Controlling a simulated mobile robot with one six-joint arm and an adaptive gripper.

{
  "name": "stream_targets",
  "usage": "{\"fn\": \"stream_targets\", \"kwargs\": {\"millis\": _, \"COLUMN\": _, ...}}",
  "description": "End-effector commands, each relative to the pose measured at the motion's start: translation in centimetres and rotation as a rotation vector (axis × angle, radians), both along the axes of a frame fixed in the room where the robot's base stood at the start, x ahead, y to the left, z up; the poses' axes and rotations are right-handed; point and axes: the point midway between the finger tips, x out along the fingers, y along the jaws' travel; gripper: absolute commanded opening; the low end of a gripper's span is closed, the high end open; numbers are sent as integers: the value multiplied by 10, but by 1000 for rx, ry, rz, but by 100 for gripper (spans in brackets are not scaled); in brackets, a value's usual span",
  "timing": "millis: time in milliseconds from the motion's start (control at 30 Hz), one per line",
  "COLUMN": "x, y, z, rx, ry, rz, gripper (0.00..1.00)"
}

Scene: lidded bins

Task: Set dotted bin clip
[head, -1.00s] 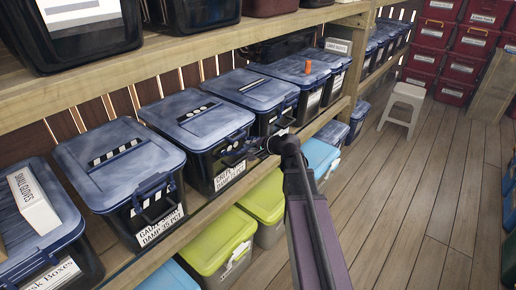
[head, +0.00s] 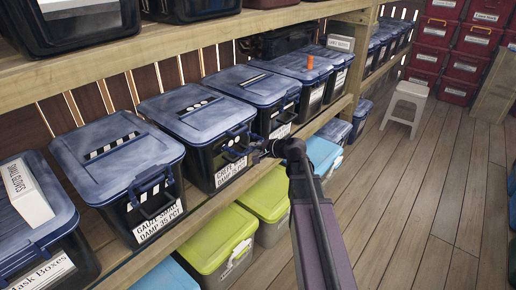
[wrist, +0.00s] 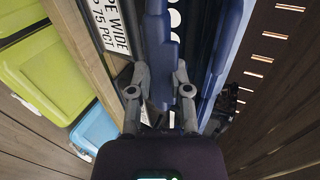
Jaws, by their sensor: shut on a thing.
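My gripper (head: 258,153) is at the bin's front right. In the wrist view, the fingers of my gripper (wrist: 160,88) are shut on the blue clip (wrist: 160,55), one finger on each side. White dots and part of the label (wrist: 110,30) show behind it. Whether the clip is fully latched cannot be told.
A striped-lid bin (head: 115,160) stands to the left and a line-marked bin (head: 250,84) to the right. A small white box (head: 27,194) lies on the leftmost lid. Lime bins (head: 215,243) sit below. A white stool (head: 405,105) stands on the open wooden floor.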

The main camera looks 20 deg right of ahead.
Motion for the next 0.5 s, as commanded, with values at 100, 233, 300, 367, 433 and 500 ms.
{"fn": "stream_targets", "kwargs": {"millis": 100, "x": -5, "y": 4, "z": -6, "rx": -13, "ry": 13, "rz": 17, "gripper": 0}}
{"fn": "stream_targets", "kwargs": {"millis": 233, "x": -5, "y": 5, "z": -6, "rx": -13, "ry": 13, "rz": 19, "gripper": 0}}
{"fn": "stream_targets", "kwargs": {"millis": 300, "x": -6, "y": 6, "z": -7, "rx": -13, "ry": 13, "rz": 20, "gripper": 0}}
{"fn": "stream_targets", "kwargs": {"millis": 367, "x": -6, "y": 6, "z": -7, "rx": -13, "ry": 13, "rz": 20, "gripper": 0}}
{"fn": "stream_targets", "kwargs": {"millis": 433, "x": -6, "y": 6, "z": -7, "rx": -12, "ry": 14, "rz": 19, "gripper": 48}}
{"fn": "stream_targets", "kwargs": {"millis": 500, "x": -5, "y": 6, "z": -6, "rx": -12, "ry": 13, "rz": 18, "gripper": 59}}
